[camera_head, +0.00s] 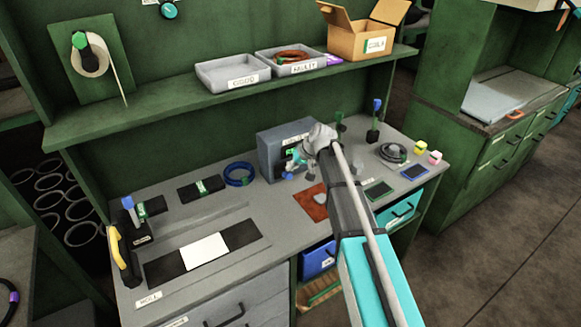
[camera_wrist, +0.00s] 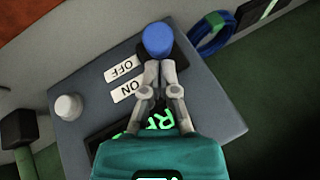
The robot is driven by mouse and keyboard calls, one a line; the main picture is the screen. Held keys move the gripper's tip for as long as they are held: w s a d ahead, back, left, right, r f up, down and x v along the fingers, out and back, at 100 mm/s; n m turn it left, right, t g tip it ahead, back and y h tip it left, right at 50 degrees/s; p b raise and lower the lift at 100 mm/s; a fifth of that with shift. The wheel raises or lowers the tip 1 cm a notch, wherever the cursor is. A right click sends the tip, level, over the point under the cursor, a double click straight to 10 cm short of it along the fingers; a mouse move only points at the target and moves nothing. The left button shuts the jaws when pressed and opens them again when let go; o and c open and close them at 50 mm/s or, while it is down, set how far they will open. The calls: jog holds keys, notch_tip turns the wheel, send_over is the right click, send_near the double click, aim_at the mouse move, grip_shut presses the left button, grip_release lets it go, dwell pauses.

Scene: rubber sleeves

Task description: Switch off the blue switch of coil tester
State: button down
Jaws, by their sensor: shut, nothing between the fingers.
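The coil tester is a grey box (camera_head: 268,152) standing on the workbench, partly hidden behind my arm in the head view. In the wrist view its panel (camera_wrist: 95,85) fills the middle, with ON and OFF labels, a white knob and a dark display with green letters. The blue switch (camera_wrist: 158,38) has a round blue top and sits beside the OFF label. My gripper (camera_wrist: 158,65) is shut and empty, its fingertips right at the blue switch top. I cannot tell whether they touch it. In the head view my gripper (camera_head: 298,160) is in front of the tester.
A blue coil (camera_head: 239,173) lies left of the tester, and it also shows in the wrist view (camera_wrist: 212,35). An orange-brown mat (camera_head: 311,203) lies in front. A shelf above holds grey trays (camera_head: 232,72) and a cardboard box (camera_head: 362,38).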

jog(key=shift+a, duration=0.3)
jog(key=shift+d, duration=0.35)
